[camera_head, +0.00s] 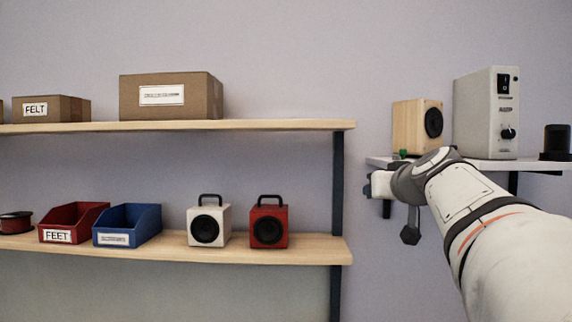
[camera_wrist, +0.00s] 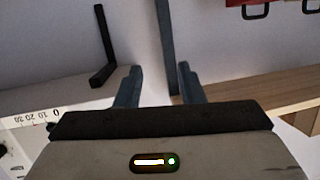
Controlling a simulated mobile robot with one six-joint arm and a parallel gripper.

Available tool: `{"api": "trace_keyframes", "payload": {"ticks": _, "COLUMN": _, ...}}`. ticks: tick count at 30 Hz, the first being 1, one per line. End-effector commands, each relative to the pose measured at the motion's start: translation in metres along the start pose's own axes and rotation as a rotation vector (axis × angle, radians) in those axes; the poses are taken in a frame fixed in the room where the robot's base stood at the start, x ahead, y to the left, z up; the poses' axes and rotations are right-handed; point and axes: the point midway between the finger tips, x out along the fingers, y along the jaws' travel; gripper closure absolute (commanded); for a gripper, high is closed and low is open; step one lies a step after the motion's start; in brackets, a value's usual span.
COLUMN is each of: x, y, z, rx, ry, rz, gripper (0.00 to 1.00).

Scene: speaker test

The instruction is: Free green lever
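A small green piece (camera_head: 402,154), which may be the green lever, shows just above my wrist at the front left of the white shelf, by the wooden speaker (camera_head: 405,127). Most of what lies around it is hidden by my arm, so I cannot tell how it is held. My gripper (camera_wrist: 160,68) is open and empty in the wrist view, its two fingers apart. In the head view my gripper (camera_head: 372,188) is at the shelf's left end, below the green piece. No green lever shows in the wrist view.
The white shelf (camera_head: 540,166) bears a grey box with a dial (camera_head: 487,115) and a black cylinder (camera_head: 556,140). A dark knob (camera_head: 410,236) hangs below my wrist. Left, a wooden rack (camera_head: 310,250) holds white (camera_head: 205,226) and red (camera_head: 268,224) speakers. Its dark upright (camera_head: 338,190) is nearby.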

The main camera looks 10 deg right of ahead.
Motion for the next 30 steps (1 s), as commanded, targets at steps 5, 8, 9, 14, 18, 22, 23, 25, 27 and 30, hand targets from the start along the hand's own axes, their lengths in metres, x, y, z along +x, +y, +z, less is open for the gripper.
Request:
{"api": "trace_keyframes", "payload": {"ticks": 5, "x": -0.01, "y": 0.061, "z": -0.065, "rx": -0.038, "ry": 0.199, "rz": 0.108, "gripper": 0.65}}
{"api": "trace_keyframes", "payload": {"ticks": 8, "x": -0.014, "y": 0.073, "z": -0.082, "rx": -0.049, "ry": 0.244, "rz": 0.132, "gripper": 0.65}}
{"api": "trace_keyframes", "payload": {"ticks": 9, "x": -0.012, "y": 0.076, "z": -0.085, "rx": -0.052, "ry": 0.25, "rz": 0.136, "gripper": 0.65}}
{"api": "trace_keyframes", "payload": {"ticks": 14, "x": 0.007, "y": 0.078, "z": -0.094, "rx": -0.052, "ry": 0.253, "rz": 0.135, "gripper": 0.65}}
{"api": "trace_keyframes", "payload": {"ticks": 18, "x": 0.03, "y": 0.08, "z": -0.1, "rx": -0.052, "ry": 0.252, "rz": 0.134, "gripper": 0.65}}
{"api": "trace_keyframes", "payload": {"ticks": 22, "x": 0.046, "y": 0.083, "z": -0.104, "rx": -0.052, "ry": 0.252, "rz": 0.134, "gripper": 0.65}}
{"api": "trace_keyframes", "payload": {"ticks": 23, "x": 0.049, "y": 0.083, "z": -0.104, "rx": -0.052, "ry": 0.252, "rz": 0.134, "gripper": 0.65}}
{"api": "trace_keyframes", "payload": {"ticks": 25, "x": 0.054, "y": 0.083, "z": -0.105, "rx": -0.053, "ry": 0.253, "rz": 0.134, "gripper": 0.65}}
{"api": "trace_keyframes", "payload": {"ticks": 27, "x": 0.057, "y": 0.083, "z": -0.105, "rx": -0.054, "ry": 0.253, "rz": 0.133, "gripper": 0.65}}
{"api": "trace_keyframes", "payload": {"ticks": 30, "x": 0.059, "y": 0.083, "z": -0.105, "rx": -0.054, "ry": 0.253, "rz": 0.134, "gripper": 0.65}}
